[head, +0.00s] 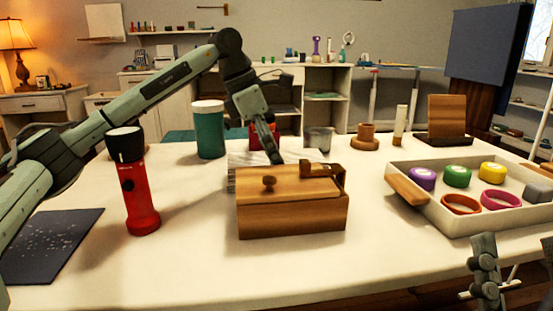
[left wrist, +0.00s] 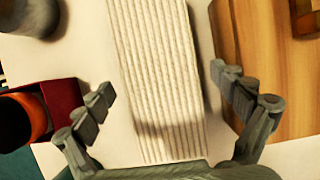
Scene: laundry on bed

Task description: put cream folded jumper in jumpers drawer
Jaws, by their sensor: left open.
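The cream folded jumper (left wrist: 158,60), ribbed, lies flat on the pale tabletop. In the head view its ribbed edge (head: 240,158) shows behind the wooden box, partly hidden by the box and my arm. My left gripper (head: 274,150) points down over it. In the left wrist view my left gripper (left wrist: 162,84) is open, with a finger on each side of the jumper and nothing held. My right gripper (head: 487,275) is at the lower right, partly cut off; its jaw opening is unclear. I cannot tell which drawer is the jumpers drawer.
A wooden box (head: 292,215) stands close in front of the jumper. A red torch (head: 140,200) and green canister (head: 209,135) stand to the left. A tray (head: 470,222) with several small items is at right. White drawer units (head: 35,104) stand at the back left.

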